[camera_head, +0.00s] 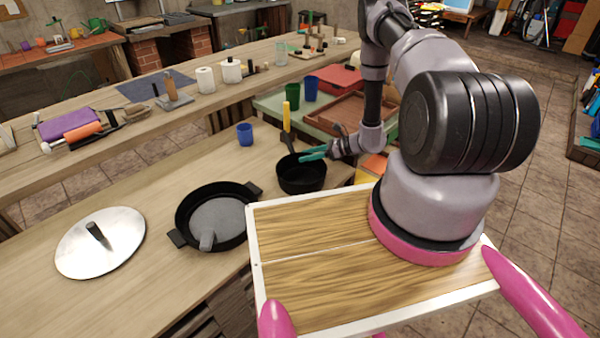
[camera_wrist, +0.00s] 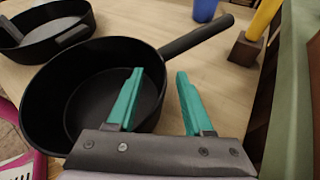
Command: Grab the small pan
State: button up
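The small pan (camera_head: 301,178) is black and deep, and stands upright on the wooden counter; its handle (camera_head: 288,143) points away towards the back. My gripper (camera_head: 314,155) with green fingers is at the pan's right rim. In the wrist view, the small pan (camera_wrist: 85,95) fills the left side, with its handle (camera_wrist: 197,36) running to the upper right. My gripper (camera_wrist: 160,72) is open there. Its left finger overlaps the pan's inside and its right finger is outside the rim. Finger depth relative to the rim is hard to tell.
A large black pan (camera_head: 182,214) with a grey piece inside stands left of the small pan. A metal lid (camera_head: 100,243) lies farther left. A blue cup (camera_head: 245,134) and a yellow-handled item (camera_head: 286,117) stand behind. The counter (camera_head: 150,190) is bare between them.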

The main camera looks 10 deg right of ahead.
grip_shut()
dwell(1.3)
